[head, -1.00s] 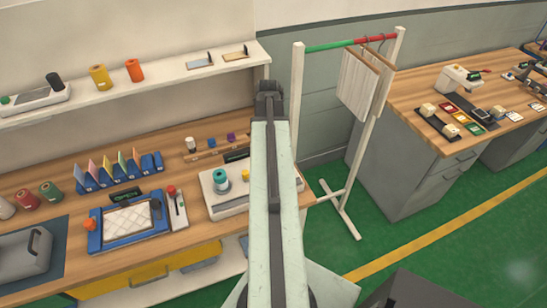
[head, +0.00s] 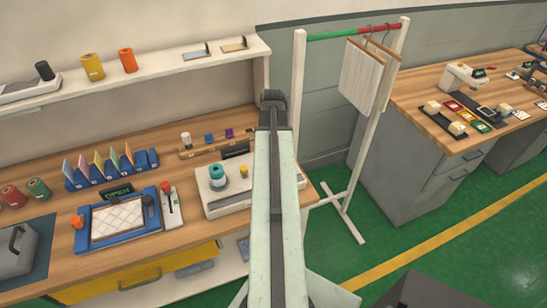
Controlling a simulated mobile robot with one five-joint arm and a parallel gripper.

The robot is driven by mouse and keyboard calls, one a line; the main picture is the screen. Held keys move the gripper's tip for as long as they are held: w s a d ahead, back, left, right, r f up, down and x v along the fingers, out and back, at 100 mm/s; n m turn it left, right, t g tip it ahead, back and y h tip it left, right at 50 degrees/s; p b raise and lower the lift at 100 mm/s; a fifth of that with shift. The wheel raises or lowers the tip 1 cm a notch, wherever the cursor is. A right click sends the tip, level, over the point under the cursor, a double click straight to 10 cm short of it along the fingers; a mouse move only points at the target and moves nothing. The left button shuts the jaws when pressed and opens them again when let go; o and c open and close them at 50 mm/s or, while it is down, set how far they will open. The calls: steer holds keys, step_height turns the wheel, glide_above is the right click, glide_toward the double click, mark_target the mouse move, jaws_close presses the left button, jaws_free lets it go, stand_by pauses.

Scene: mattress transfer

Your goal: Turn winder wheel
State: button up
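A white machine (head: 216,202) stands on the wooden workbench, with a teal spool (head: 216,172) and a small yellow part (head: 243,170) on top. It looks like the winder, but I cannot make out a wheel on it. My arm crosses in front of the machine's right part and hides it. My gripper (head: 272,97) is at the far end of the arm, beyond the machine in the picture and beside the rack's left post. Its fingers are too small and dark to tell open from shut.
A blue frame (head: 84,232) with a quilted white pad lies left of the machine, beside a small red-knobbed lever (head: 168,192). A shelf (head: 150,75) hangs above the bench. A rack (head: 298,80) with hanging boards stands right. Green floor (head: 440,215) is open at right.

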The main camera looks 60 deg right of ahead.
steer(key=shift+r, duration=0.1)
steer(key=c, duration=1.4)
steer(key=shift+o, duration=0.3)
steer(key=shift+d, duration=0.2)
steer(key=shift+a, duration=0.15)
